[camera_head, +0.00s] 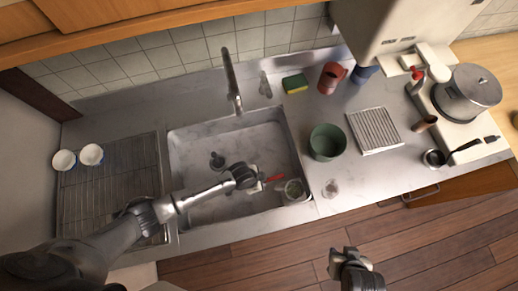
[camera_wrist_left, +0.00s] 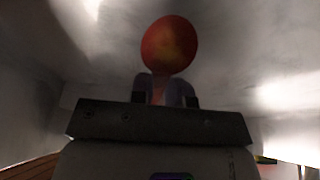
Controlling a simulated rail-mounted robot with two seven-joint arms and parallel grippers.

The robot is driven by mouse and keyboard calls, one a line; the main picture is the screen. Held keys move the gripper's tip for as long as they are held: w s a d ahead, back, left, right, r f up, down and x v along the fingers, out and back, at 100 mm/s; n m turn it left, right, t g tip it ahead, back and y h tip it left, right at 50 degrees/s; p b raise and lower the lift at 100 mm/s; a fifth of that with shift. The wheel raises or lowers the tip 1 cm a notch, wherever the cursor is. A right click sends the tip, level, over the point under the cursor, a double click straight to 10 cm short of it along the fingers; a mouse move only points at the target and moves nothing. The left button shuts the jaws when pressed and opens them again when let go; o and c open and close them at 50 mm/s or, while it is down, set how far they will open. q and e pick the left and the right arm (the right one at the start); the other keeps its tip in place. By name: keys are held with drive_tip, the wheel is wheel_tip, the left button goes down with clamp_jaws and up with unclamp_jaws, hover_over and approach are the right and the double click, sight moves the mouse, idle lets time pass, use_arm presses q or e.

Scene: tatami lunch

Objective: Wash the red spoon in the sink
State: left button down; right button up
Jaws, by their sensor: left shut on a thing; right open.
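The red spoon (camera_head: 273,178) is in the sink (camera_head: 190,145), low over its floor on the right side. My left gripper (camera_head: 258,184) is shut on the spoon, with the spoon pointing to the right. In the left wrist view the spoon's round red bowl (camera_wrist_left: 169,45) stands out beyond the fingers (camera_wrist_left: 166,92); the part between the fingers is mostly hidden. The tap (camera_head: 232,85) rises at the sink's back edge. I cannot tell whether water runs. My right gripper (camera_head: 343,258) is open and empty, over the wooden floor in front of the counter.
A small container (camera_head: 295,191) stands at the sink's front right corner, close to the spoon. A green pot (camera_head: 326,142) and a glass (camera_head: 330,188) stand right of the sink. A yellow-green sponge (camera_head: 295,84) lies behind.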

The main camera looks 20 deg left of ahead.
idle(0.7)
use_arm(q)
drive_tip(key=shift+s+a, duration=0.15)
drive_tip(key=shift+a, duration=0.05)
drive_tip(key=shift+s+a+p, duration=0.2)
drive_tip(key=shift+a+p, duration=0.15)
drive_tip(key=shift+p, duration=0.1)
drive_tip(key=shift+r, duration=0.15)
wheel_tip(320, 180, up, 14)
drive_tip(key=p, duration=1.4)
drive_tip(key=shift+r+p, duration=0.15)
drive_tip(key=shift+p, duration=0.2)
idle(0.6)
